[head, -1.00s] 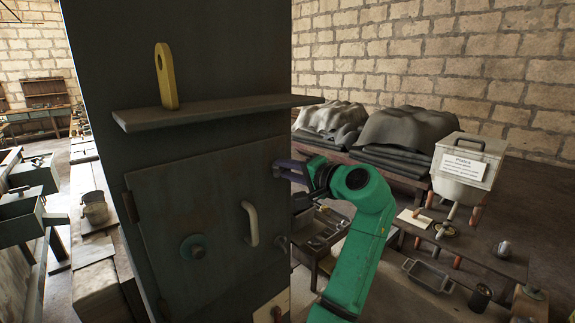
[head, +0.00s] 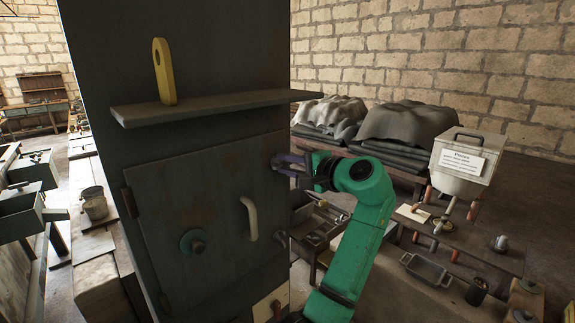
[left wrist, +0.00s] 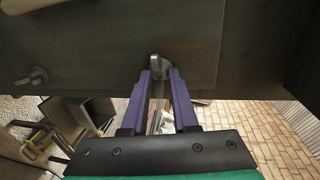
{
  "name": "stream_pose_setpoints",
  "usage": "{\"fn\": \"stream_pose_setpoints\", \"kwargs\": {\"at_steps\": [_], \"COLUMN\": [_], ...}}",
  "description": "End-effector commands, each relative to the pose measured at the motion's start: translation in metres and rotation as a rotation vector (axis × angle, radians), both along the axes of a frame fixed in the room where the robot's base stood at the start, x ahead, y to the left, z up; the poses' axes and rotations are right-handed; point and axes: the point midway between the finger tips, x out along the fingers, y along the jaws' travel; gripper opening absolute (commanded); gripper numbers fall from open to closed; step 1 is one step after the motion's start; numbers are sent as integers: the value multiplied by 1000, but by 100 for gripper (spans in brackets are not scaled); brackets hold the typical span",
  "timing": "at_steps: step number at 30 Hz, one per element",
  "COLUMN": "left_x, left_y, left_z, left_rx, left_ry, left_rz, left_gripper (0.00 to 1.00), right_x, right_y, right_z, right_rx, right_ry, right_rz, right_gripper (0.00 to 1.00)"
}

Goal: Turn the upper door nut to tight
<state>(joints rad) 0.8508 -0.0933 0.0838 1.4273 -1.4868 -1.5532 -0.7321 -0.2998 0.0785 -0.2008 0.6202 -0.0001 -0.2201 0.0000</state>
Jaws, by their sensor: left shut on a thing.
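The upper door nut (left wrist: 160,66) is a grey, wing-like piece at the edge of the dark metal door (head: 215,200). My left gripper (head: 284,164) is at the door's upper right edge in the head view. In the left wrist view its purple fingers (left wrist: 160,82) are shut on the nut, one on each side. The fingertips hide part of the nut. A second similar grey nut (left wrist: 38,76) shows at the left in the left wrist view. My right gripper is not in view.
A shelf (head: 215,107) with a yellow upright piece (head: 163,72) juts out above the door. A bench with a lidded white bin (head: 468,160) stands at the right.

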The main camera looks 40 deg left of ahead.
Motion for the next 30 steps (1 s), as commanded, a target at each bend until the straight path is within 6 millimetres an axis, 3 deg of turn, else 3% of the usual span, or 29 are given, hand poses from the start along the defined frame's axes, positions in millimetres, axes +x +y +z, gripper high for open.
{"fn": "stream_pose_setpoints", "kwargs": {"at_steps": [1, 2, 3, 4, 13, 17, 24, 30], "left_x": [0, 0, 0, 0, 0, 0, -6, -11], "left_y": [0, 0, 0, 0, -1, -14, -79, -127], "left_z": [0, 0, 0, 0, 0, -1, 7, 20], "left_rx": [0, 1, 1, 1, 1, 0, -1, 0], "left_ry": [0, 0, 0, 0, -1, -2, -4, -3], "left_rz": [1, 1, 1, 1, -1, -2, -5, -1], "left_gripper": [0, 35, 50, 58, 58, 58, 58, 58], "right_x": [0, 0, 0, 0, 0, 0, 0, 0], "right_y": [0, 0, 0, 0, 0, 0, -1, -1], "right_z": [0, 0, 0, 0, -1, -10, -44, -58], "right_rx": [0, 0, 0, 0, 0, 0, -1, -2], "right_ry": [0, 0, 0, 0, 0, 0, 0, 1], "right_rz": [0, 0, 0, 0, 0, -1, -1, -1], "right_gripper": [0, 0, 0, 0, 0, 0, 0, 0]}}
